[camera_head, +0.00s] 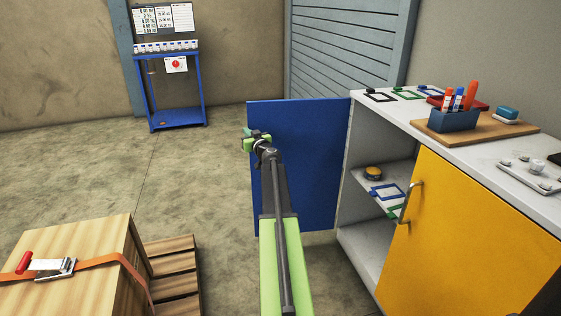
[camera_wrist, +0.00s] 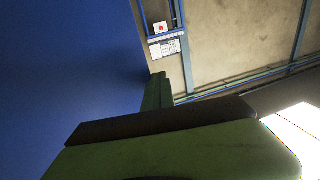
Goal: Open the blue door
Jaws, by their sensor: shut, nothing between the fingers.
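The blue door (camera_head: 310,165) of the cabinet stands swung open, out to the left of the cabinet's open shelves. In the wrist view the blue door (camera_wrist: 60,70) fills the left side, close by. My gripper (camera_head: 252,139) is at the door's free left edge, near its upper part, with my arm running in front of the door's inner face. I cannot tell whether the gripper touches the door. The gripper is shut with nothing in it; my green finger (camera_wrist: 158,95) shows in the wrist view. The door's handle is hidden.
The white cabinet (camera_head: 360,140) has a shelf with a round yellow item (camera_head: 373,173) and a closed yellow door (camera_head: 455,235). A strapped wooden crate (camera_head: 75,255) stands at lower left. A blue stand (camera_head: 172,90) is at the back. Open floor lies left of the door.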

